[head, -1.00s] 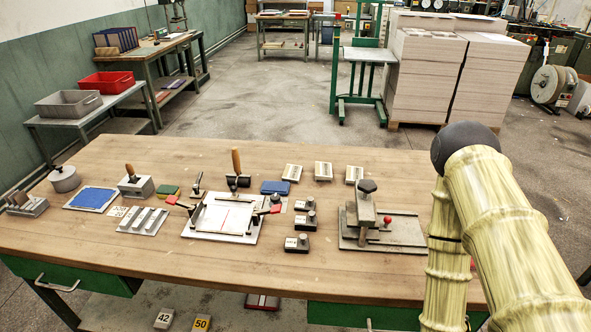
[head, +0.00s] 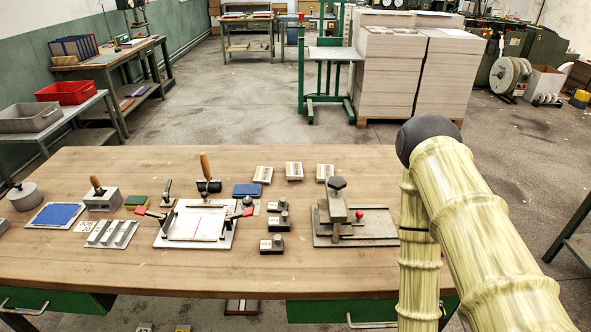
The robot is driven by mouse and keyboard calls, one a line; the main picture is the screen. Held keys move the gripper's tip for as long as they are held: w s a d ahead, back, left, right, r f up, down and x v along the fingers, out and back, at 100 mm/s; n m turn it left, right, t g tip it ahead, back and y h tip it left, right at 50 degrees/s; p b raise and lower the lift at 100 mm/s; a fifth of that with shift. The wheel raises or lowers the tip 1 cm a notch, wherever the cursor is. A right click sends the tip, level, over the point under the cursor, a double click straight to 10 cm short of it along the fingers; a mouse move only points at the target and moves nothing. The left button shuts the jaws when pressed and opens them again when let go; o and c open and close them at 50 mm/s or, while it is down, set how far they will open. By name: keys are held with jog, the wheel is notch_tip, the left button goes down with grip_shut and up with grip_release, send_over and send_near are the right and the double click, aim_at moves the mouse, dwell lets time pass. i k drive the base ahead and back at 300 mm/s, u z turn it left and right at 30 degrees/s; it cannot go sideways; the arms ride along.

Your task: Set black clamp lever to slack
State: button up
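A light framed plate (head: 172,240) lies on the workbench left of the middle, with a white sheet inside its frame. A small upright lever with a dark knob (head: 167,190) stands at its back left corner; it may be the black clamp lever. Red-handled levers sit at the plate's left (head: 150,214) and right (head: 240,213) sides. To the right, a grey fixture (head: 380,236) carries a post with a black knob (head: 337,183) and a red ball. I cannot tell any lever's setting. My gripper is out of view; only my arm shows at the right.
The wooden workbench (head: 150,275) also holds small dark blocks (head: 271,245), a blue pad (head: 57,214), a wooden-handled roller (head: 208,183) and pale labelled blocks (head: 294,171). The bench front is clear. Stacked greyboard (head: 387,80) and a green stand (head: 302,75) are behind.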

aim_at(165, 196)
jog(key=z, duration=0.25)
jog(key=k, duration=0.5)
jog(key=u, duration=1.45)
jog(key=i, duration=0.75)
jog(key=z, duration=1.7)
